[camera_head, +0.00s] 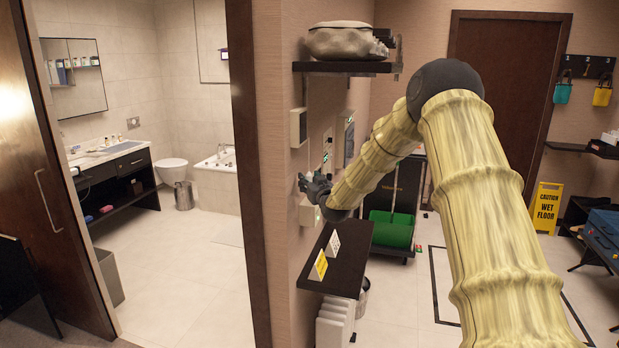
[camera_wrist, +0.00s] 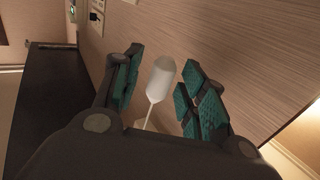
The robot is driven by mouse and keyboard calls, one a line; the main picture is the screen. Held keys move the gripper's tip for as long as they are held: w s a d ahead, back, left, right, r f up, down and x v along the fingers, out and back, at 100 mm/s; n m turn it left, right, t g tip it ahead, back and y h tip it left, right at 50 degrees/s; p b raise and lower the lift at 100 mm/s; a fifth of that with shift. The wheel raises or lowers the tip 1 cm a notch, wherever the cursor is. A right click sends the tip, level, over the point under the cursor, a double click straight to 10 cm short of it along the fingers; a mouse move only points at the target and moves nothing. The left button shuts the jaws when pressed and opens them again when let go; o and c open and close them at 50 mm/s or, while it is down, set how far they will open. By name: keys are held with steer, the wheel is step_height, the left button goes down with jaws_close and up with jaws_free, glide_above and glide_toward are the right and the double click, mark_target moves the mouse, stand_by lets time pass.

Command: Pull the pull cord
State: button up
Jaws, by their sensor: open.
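The pull cord (camera_wrist: 150,115) shows in the wrist view as a thin pale cord with a white, rounded handle (camera_wrist: 160,78). The handle sits between the two green-padded fingers of my gripper (camera_wrist: 163,88), which is open. A gap shows on each side of the handle. In the head view my gripper (camera_head: 308,182) is close to the wall by the doorway, above the dark shelf. The cord cannot be made out there, and part of the gripper is hidden by my arm.
A dark shelf (camera_head: 345,262) with small yellow and white signs juts from the wall below my gripper. Above it is another shelf (camera_head: 345,67) with a stone-like bowl. Wall boxes (camera_head: 298,127) are close by. A bathroom opens at left; a yellow wet-floor sign (camera_head: 545,207) stands at right.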

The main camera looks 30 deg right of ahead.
steer(key=shift+w+d, duration=0.15)
steer(key=shift+w, duration=0.4)
jaws_close()
